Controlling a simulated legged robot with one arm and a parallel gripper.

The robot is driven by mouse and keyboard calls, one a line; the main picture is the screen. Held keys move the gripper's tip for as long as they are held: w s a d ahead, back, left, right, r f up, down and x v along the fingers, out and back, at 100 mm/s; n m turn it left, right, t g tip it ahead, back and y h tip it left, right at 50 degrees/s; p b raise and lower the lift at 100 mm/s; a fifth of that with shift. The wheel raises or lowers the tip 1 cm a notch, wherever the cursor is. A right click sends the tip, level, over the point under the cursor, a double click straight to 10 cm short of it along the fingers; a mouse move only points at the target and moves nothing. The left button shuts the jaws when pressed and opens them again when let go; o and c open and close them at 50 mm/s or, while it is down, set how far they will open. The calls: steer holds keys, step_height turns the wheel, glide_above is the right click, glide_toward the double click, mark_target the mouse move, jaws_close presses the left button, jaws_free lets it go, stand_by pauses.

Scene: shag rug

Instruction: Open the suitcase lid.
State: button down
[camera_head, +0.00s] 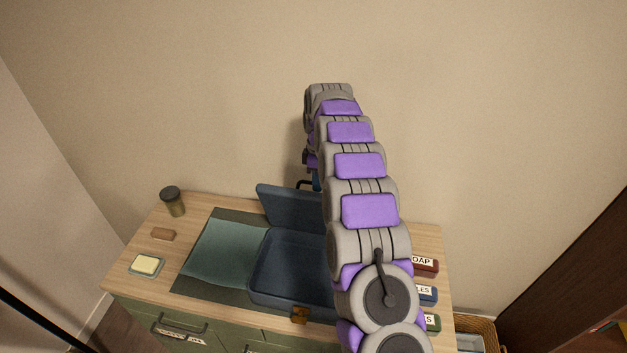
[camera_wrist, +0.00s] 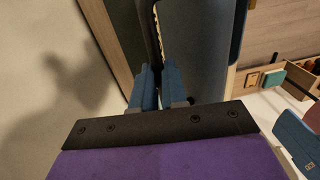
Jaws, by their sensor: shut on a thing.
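The dark blue suitcase (camera_head: 288,262) stands on a wooden-topped cabinet. Its lid (camera_head: 290,208) is raised at the back, standing steeply, and the inside of the base shows. A brown clasp (camera_head: 300,315) is on the base's front edge. My gripper (camera_head: 313,180) is at the upper right of the lid, mostly hidden behind my arm. In the wrist view, the blue fingers of my gripper (camera_wrist: 162,85) are closed on the thin edge of the lid (camera_wrist: 196,45). My arm covers the right part of the suitcase in the head view.
A teal cloth (camera_head: 222,252) lies on a dark mat left of the suitcase. A jar (camera_head: 173,201), a brown block (camera_head: 163,234) and a soap dish (camera_head: 147,265) are farther left. Labelled boxes (camera_head: 425,293) stand at right. A basket (camera_head: 478,331) is beside the cabinet. A wall rises behind.

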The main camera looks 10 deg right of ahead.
steer(key=shift+w+d+f+g+p, duration=0.1)
steer(key=shift+w+d+g+p, duration=0.4)
steer(key=shift+w+p, duration=0.4)
steer(key=shift+w+d, duration=0.1)
steer(key=shift+d, duration=0.1)
